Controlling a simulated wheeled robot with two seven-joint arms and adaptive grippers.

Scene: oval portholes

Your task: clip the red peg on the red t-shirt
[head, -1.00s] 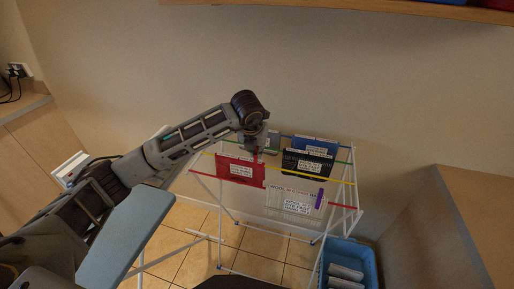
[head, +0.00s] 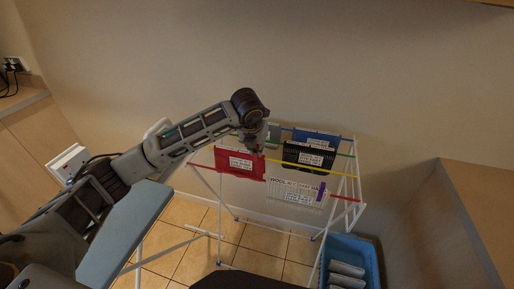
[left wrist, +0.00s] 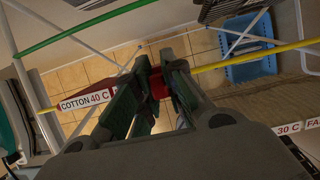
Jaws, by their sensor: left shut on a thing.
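The red t-shirt (head: 228,164) hangs on the drying rack at its left end, with a white label on its front. My left gripper (head: 259,149) is at the shirt's upper right corner. In the left wrist view my left gripper (left wrist: 156,92) is shut on the red peg (left wrist: 158,82), which shows between the fingertips. A red strip with a "COTTON 40 C" label (left wrist: 86,100) lies left of the fingers there. Whether the peg touches the shirt is hidden by the fingers. My right gripper is not in view.
A black garment (head: 306,155), a blue one (head: 316,138) and a white one with a purple peg (head: 320,192) hang on the rack's coloured lines. A blue basket (head: 371,262) stands on the floor at right. A light blue board (head: 125,225) is below my left arm.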

